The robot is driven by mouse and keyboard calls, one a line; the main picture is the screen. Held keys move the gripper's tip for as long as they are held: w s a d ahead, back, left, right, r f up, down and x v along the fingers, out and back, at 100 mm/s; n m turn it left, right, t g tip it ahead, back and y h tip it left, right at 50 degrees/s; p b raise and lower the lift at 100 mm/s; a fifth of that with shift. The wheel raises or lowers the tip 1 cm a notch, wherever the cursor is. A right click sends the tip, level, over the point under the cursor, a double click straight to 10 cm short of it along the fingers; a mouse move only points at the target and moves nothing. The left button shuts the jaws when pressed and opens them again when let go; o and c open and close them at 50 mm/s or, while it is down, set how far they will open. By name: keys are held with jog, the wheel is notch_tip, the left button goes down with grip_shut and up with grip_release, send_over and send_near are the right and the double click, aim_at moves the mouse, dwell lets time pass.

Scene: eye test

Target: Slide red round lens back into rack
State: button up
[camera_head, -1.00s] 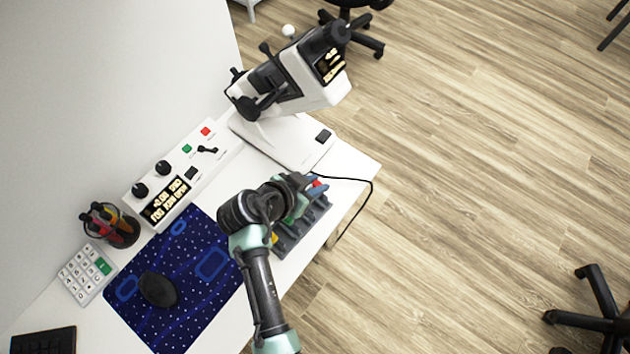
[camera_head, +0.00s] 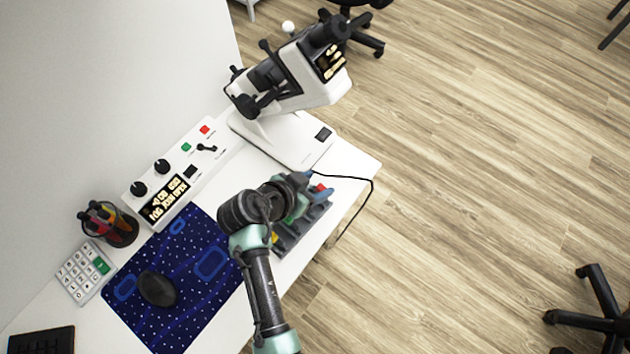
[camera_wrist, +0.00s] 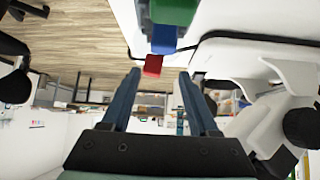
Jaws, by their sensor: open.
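The grey rack (camera_head: 291,242) stands at the right edge of the white desk, partly hidden under my arm. A red piece (camera_head: 321,187), probably the red lens's handle, shows at the rack's far end. In the wrist view the red piece (camera_wrist: 153,66) lies just beyond my fingertips, roughly between them. A blue piece (camera_wrist: 163,40) and a green piece (camera_wrist: 175,12) follow it in a row. My gripper (camera_wrist: 159,76) is open and empty, its two blue fingers apart. I cannot tell whether the red lens sits fully in its slot; its round part is hidden.
A white optical instrument (camera_head: 290,95) stands close behind the rack; its base (camera_head: 285,142) is near my gripper. A black cable (camera_head: 365,180) loops past the desk's edge. A control box (camera_head: 165,185), a blue mat (camera_head: 185,275) with a mouse (camera_head: 157,289) and a pen cup (camera_head: 108,225) are left.

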jog(key=v, duration=1.3)
jog(key=w+a+r+n+t+y, duration=0.2)
jog(key=w+r+t+y, duration=0.15)
jog(key=w+r, duration=0.8)
notch_tip(320, 180, up, 20)
jog(key=w+d+n+t+y, duration=0.1)
jog(key=w+d+n+t, duration=0.1)
jog(key=t, duration=0.5)
jog(key=s+d+r+n+t, duration=0.1)
jog(key=s+d+r+t, duration=0.1)
jog(key=r, duration=0.7)
jog(key=s+d+r+n+t+y, duration=0.1)
jog(key=s+r+t, duration=0.3)
jog(key=r, duration=0.5)
jog(key=s+d+r+n+t, duration=0.2)
jog(key=s+d+r+t, duration=0.1)
jog(key=s+r, duration=0.4)
notch_tip(320, 180, up, 2)
jog(key=shift+d+r+t, duration=0.1)
jog(key=shift+d+t, duration=0.15)
jog(key=shift+t, duration=0.3)
